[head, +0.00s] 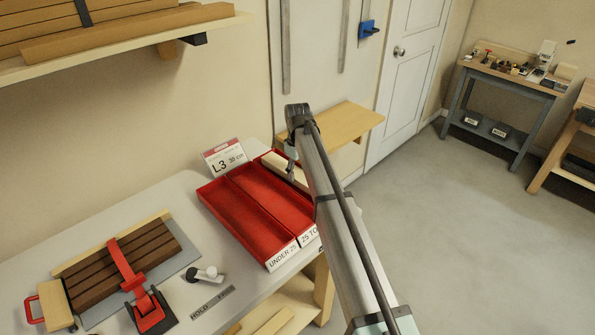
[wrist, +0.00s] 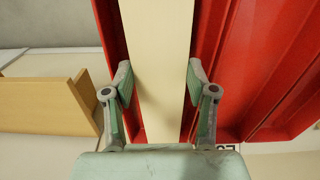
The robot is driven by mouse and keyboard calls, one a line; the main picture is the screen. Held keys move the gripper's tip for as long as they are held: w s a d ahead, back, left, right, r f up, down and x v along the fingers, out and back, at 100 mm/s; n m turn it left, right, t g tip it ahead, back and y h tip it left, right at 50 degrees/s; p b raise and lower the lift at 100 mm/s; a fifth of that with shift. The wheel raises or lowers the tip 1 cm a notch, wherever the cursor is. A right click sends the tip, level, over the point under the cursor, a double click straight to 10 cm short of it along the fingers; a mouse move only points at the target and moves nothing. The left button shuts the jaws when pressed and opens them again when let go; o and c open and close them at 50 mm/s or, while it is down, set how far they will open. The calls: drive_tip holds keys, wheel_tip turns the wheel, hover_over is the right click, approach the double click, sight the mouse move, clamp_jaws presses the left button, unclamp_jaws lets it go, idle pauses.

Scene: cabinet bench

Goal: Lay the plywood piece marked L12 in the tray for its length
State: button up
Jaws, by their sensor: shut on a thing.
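My gripper (wrist: 160,84) is shut across a pale plywood strip (wrist: 157,40), one finger at each long edge. In the head view the strip (head: 284,167) is at the right-hand compartment of the red tray (head: 232,220), partly hidden by my arm. Red walls show on both sides of the strip in the wrist view. I cannot tell whether it touches the tray floor. No mark on it can be read. The left compartment is labelled "UNDER 25" (head: 283,257); the right label (head: 309,236) reads "25 TO" before my arm covers it. The left compartment looks empty.
A sign (head: 224,157) reading "L3 30 cm" stands behind the tray. A red clamp (head: 126,265) over brown strips lies at the left of the bench. A small white-and-black object (head: 207,274) is between them. A wooden ledge (head: 352,121) juts out behind my arm.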

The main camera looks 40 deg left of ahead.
drive_tip(key=o, duration=1.4)
drive_tip(key=shift+c, duration=0.2)
drive_tip(key=shift+c, duration=0.6)
wheel_tip(320, 180, up, 10)
drive_tip(key=p, duration=0.4)
